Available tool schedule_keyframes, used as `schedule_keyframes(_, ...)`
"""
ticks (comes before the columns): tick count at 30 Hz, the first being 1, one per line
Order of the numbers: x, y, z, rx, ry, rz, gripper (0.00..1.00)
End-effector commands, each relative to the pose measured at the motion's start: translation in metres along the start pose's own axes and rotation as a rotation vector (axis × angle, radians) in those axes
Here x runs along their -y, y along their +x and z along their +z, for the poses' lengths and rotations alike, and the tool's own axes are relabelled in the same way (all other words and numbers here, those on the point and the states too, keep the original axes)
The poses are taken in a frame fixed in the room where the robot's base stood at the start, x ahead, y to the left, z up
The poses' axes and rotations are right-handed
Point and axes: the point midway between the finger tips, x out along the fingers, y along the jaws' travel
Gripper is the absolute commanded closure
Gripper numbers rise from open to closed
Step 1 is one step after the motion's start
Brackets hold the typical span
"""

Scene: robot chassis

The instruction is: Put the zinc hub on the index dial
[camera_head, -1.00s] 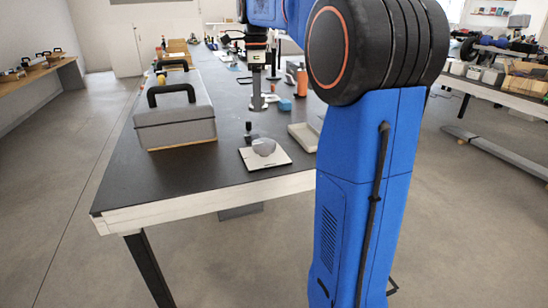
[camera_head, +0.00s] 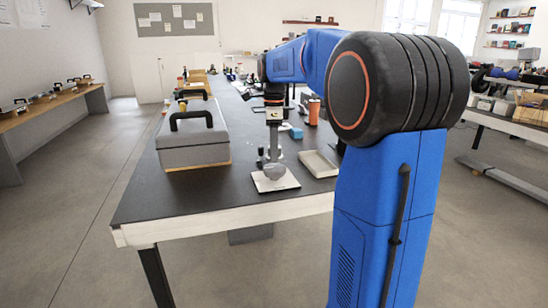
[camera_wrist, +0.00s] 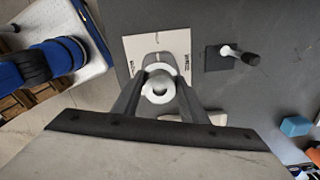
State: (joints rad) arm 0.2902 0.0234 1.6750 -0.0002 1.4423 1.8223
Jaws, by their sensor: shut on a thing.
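The index dial (camera_wrist: 137,48) is a white square plate with dark marks, partly hidden behind the hub and fingers. In the head view my gripper (camera_head: 274,148) points down above the dial's plate (camera_head: 291,182), near the bench's front edge. A grey rounded shape shows on the plate. Whether the hub touches the dial cannot be told.
A small dark-knobbed post on a dark square base (camera_wrist: 220,58) stands close beside the dial. A shallow pale tray (camera_head: 318,163) lies to its right. A grey toolbox (camera_head: 194,142) stands left. A blue block (camera_head: 296,133) and an orange bottle (camera_head: 313,112) are farther back.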

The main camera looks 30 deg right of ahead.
Motion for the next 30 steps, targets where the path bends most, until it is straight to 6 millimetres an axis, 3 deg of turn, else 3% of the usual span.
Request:
schedule_keyframes(6,-0.001,0.026,0.000,0.000,0.000,0.002,0.88)
schedule_keyframes(17,0.000,0.029,0.000,0.000,0.000,0.000,0.88)
schedule_keyframes(18,0.000,0.029,0.000,0.000,0.000,0.000,0.56)
schedule_keyframes(20,0.000,0.029,0.000,0.000,0.000,0.000,0.42)
schedule_keyframes(30,0.000,0.027,0.000,0.000,0.000,0.000,0.42)
